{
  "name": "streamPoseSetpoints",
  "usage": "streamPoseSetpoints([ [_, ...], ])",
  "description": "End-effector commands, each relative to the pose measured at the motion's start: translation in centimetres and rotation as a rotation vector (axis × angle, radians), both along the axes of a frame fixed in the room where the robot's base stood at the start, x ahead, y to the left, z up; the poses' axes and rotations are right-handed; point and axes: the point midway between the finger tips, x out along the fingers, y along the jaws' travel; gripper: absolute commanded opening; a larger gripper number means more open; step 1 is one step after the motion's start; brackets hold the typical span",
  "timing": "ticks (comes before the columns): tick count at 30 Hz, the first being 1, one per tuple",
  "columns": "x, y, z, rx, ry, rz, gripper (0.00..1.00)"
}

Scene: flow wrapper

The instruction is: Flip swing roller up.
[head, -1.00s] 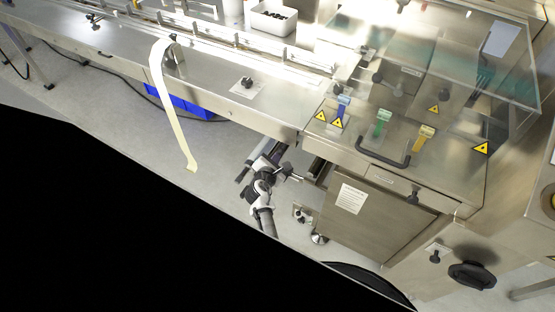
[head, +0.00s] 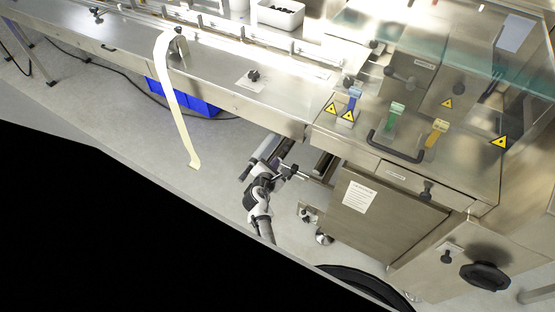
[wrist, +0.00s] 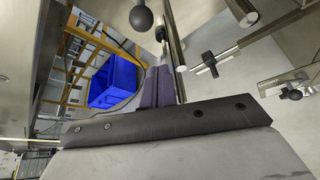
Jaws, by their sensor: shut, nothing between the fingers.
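Metal roller bars (head: 324,165) show below the front edge of the machine in the head view, left of the cabinet. I cannot tell for sure which one is the swing roller. In the wrist view a shiny metal bar (wrist: 174,42) runs just beyond my fingertips, with a black T-shaped handle (wrist: 208,63) and rod to its right. A round black knob (wrist: 141,18) is above the fingers. My gripper (head: 290,171) is beside the bars in the head view. In the wrist view my gripper (wrist: 155,80) has its dark fingers together and empty. Contact with the bar cannot be judged.
A steel cabinet (head: 385,213) stands right of my gripper, and the machine table (head: 215,75) lies above it. A blue bin (head: 190,98) is under the table. A pale film strip (head: 180,115) hangs over the table edge. Open floor (head: 215,160) lies to the left.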

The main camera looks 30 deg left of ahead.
Motion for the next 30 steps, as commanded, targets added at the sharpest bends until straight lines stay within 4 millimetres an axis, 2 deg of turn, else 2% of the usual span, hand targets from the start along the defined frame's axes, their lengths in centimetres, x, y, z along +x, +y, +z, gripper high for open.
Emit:
streamPoseSetpoints([
  [1, -1.2, -0.2, 0.5, 0.003, 0.002, -0.001, 0.00],
  [6, -4.2, -0.7, 1.8, 0.000, 0.002, 0.000, 0.00],
  [12, -6.2, -1.0, 2.8, 0.000, 0.002, 0.001, 0.00],
  [30, -6.7, -1.1, 3.0, -0.001, 0.002, 0.001, 0.00],
])
